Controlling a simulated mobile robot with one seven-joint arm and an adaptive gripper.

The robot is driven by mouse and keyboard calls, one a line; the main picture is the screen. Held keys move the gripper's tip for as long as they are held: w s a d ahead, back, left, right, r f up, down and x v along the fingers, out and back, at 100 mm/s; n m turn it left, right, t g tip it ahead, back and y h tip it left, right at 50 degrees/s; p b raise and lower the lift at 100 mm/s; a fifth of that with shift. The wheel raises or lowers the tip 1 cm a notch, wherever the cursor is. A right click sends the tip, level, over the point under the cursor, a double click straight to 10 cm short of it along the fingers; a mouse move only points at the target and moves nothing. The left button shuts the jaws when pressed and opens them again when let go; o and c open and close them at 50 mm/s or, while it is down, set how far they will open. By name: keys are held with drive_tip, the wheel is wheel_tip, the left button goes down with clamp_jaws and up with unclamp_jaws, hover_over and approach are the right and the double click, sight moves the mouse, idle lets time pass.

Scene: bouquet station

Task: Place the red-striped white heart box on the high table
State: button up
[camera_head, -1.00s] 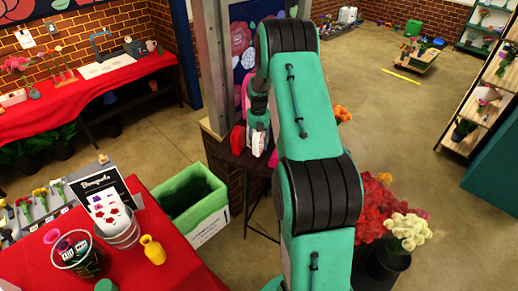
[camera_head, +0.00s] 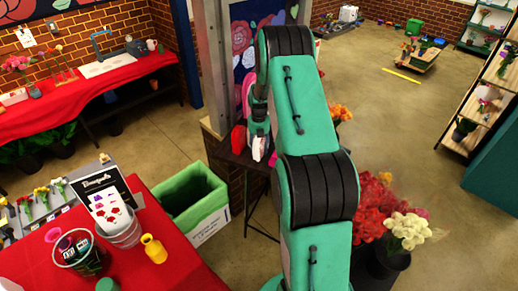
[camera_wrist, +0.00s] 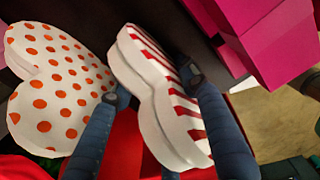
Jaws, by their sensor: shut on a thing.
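The red-striped white heart box (camera_wrist: 150,80) is between the two blue fingers of my gripper (camera_wrist: 156,86) in the wrist view. The gripper is shut on it, and the box is tilted in the picture. In the head view a white shape (camera_head: 258,148) shows at the end of my arm, beside a dark table (camera_head: 240,160); the stripes are too small to make out there. Most of my gripper is hidden by my arm in the head view. I cannot tell whether the box touches the table.
A white heart box with orange dots (camera_wrist: 60,90) is just left of my gripper. Pink boxes (camera_wrist: 270,35) are at the upper right. A green-lined bin (camera_head: 195,200) stands left of the dark table, and flower buckets (camera_head: 390,262) stand at right.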

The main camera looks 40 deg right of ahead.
sight(261, 143)
drive_tip(key=shift+f, duration=0.15)
drive_tip(key=o, duration=1.3)
wheel_tip(261, 143, up, 12)
drive_tip(key=shift+r+b, duration=0.15)
drive_tip(key=shift+b, duration=0.4)
